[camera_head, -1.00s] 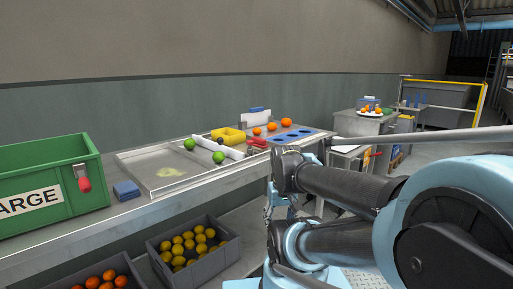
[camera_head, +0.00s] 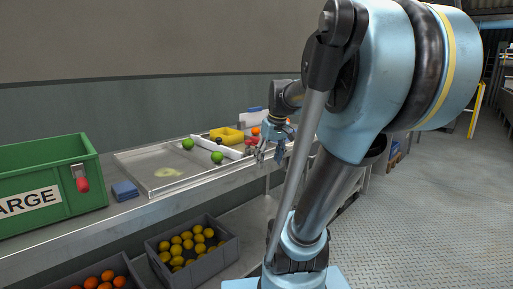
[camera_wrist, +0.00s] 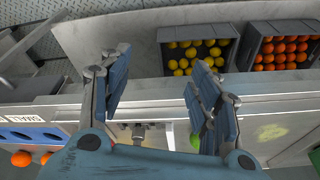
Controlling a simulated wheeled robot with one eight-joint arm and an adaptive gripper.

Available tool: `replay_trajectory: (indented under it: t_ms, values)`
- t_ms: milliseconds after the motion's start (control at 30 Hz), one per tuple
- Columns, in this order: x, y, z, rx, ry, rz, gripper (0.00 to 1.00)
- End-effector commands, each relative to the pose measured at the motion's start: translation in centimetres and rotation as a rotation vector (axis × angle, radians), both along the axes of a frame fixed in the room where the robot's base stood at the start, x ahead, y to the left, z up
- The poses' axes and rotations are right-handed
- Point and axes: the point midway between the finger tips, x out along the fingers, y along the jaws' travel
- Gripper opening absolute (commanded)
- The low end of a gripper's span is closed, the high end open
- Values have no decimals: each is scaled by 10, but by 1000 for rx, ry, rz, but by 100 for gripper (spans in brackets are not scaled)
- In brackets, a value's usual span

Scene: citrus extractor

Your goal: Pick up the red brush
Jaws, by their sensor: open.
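The red brush (camera_head: 249,140) lies near the front of the bench, beside the white roller-like bar; only a sliver of red shows past my gripper in the head view. My gripper (camera_head: 268,154) is open and empty, pointing down over the front edge of the bench, just right of and close to the brush. In the wrist view my gripper (camera_wrist: 160,92) has its two blue-padded fingers wide apart, with only bench edge and floor-level space between them. The brush is not clearly visible there, likely hidden behind the palm.
A green crate (camera_head: 45,170) and a blue block (camera_head: 125,190) stand left. Crates of lemons (camera_head: 220,258) and oranges sit below. Floor at right is clear.

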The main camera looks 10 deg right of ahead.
Motion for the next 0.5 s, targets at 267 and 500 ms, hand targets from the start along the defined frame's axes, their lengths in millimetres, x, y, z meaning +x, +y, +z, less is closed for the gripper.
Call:
replay_trajectory:
  t_ms: [267,500]
  values:
    - [89,-10,64,18,-43,124,57]
    - [166,-23,107,27,-86,230,57]
